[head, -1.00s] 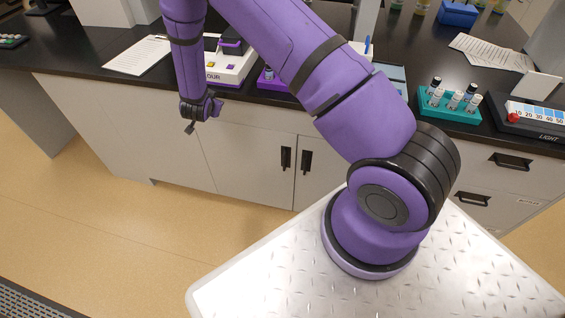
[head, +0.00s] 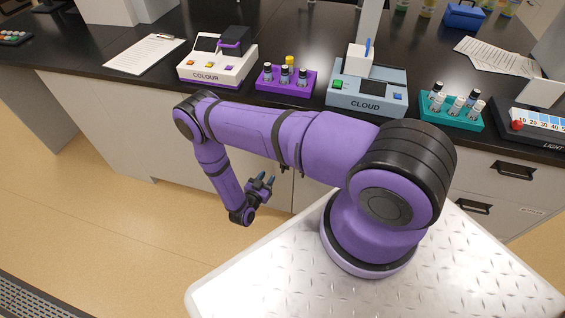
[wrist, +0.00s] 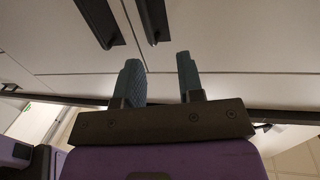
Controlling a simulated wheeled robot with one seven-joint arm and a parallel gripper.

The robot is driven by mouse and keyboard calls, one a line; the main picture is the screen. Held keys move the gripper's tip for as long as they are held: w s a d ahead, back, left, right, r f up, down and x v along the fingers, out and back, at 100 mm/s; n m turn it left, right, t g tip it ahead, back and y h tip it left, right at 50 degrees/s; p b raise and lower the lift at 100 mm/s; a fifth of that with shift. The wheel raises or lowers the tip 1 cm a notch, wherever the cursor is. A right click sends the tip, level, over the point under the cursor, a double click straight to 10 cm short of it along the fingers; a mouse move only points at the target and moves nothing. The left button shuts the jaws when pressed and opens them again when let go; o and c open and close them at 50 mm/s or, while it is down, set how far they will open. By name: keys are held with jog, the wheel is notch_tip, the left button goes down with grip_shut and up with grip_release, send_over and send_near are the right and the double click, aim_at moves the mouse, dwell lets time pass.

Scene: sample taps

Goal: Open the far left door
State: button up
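The pale grey cabinet doors under the bench look shut. The left door (head: 240,160) of the middle pair is partly hidden behind my arm in the head view. In the wrist view, two upright dark handles, a left one (wrist: 98,20) and a right one (wrist: 152,18), stand side by side at the top, beyond my fingertips. My gripper (head: 267,181) is open and empty, in front of the doors and low, with its fingers pointing towards them. Its two blue-grey fingers (wrist: 160,75) stand apart in the wrist view, with nothing between them. The handles are mostly hidden by my arm in the head view.
The black bench top holds a COLOUR device (head: 215,65), a purple vial rack (head: 287,84), a CLOUD device (head: 366,98), a teal rack (head: 450,117) and a clipboard (head: 145,54). Drawers with dark handles (head: 514,169) are at the right. Open floor (head: 110,210) lies at the left.

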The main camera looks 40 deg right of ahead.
jog(key=x, duration=0.3)
jog(key=s+x, duration=0.1)
jog(key=x, duration=0.6)
jog(key=shift+s+d+f, duration=0.2)
jog(key=shift+d+f, duration=0.05)
jog(key=shift+d, duration=0.35)
jog(key=shift+c, duration=0.2)
grip_shut()
